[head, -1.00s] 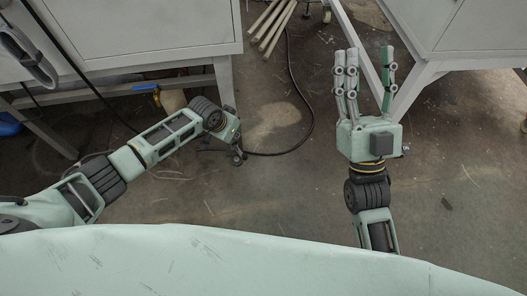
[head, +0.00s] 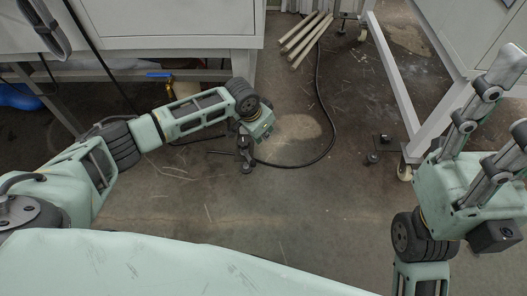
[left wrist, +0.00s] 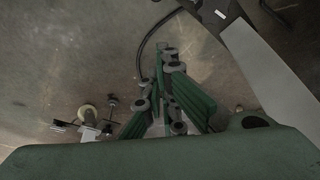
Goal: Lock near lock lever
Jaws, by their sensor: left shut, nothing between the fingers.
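No lock lever can be made out in either view. My left gripper (head: 266,132) is at the end of the arm from the left, low over the floor, pointing away from the head camera, so its fingers are mostly hidden there. In the left wrist view its green fingers (left wrist: 168,90) are together, with nothing between them. My right gripper (head: 490,112) is at the right edge, fingers spread and pointing up in the picture, with nothing seen between them. Its fingertips are partly cut off.
A white cabinet bench (head: 170,22) stands at upper left, with a blue handle (head: 160,75) beneath it. Another white unit (head: 462,35) is at upper right.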

